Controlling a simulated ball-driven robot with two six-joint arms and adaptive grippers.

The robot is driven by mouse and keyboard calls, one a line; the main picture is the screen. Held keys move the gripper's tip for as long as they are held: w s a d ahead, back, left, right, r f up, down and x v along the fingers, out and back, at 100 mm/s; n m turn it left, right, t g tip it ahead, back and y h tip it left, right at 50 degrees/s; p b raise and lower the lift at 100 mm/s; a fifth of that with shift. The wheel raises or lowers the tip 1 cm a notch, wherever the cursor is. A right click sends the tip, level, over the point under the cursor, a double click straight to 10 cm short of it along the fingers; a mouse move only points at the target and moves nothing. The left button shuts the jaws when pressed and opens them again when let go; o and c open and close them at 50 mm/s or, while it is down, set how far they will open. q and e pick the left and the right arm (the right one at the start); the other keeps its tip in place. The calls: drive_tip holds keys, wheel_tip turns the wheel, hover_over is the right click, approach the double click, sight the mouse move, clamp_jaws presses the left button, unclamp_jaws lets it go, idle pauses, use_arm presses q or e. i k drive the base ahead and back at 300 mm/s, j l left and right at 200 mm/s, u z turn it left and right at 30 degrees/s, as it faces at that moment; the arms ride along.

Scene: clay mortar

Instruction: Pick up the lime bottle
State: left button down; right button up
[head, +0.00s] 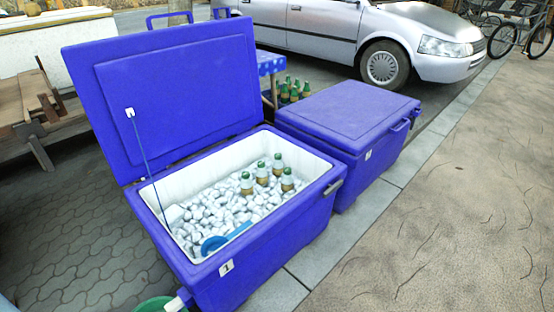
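Several small bottles with green caps and yellow-brown labels stand upright in ice in the open blue cooler (262,262). One bottle (246,184) is at the left of the group, one (262,174) in the middle, one (278,166) at the back and one (287,181) at the right. They look alike, and I cannot tell which is the lime bottle. Their bases are partly hidden by the ice (215,212). Neither of my grippers is in view.
The cooler's raised lid (165,95) stands at the back left. A blue scoop (225,238) lies on the ice. A closed blue cooler (347,115) is to the right. More bottles (290,92) stand behind it. A green bucket (153,304) is at the front. Pavement at right is clear.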

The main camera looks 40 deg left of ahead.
sight(278, 165)
drive_tip(key=i+l+u, duration=0.1)
drive_tip(key=i+u, duration=0.25)
drive_tip(key=u, duration=0.15)
drive_tip(key=i+l+u, duration=0.2)
drive_tip(key=i+u, duration=0.25)
drive_tip(key=i+l+u, duration=0.2)
drive_tip(key=l+u, duration=0.15)
drive_tip(key=u, duration=0.15)
drive_tip(key=i+l+u, duration=0.25)
drive_tip(key=l+u, duration=0.2)
drive_tip(key=i+l+u, duration=0.15)
drive_tip(key=l+u, duration=0.35)
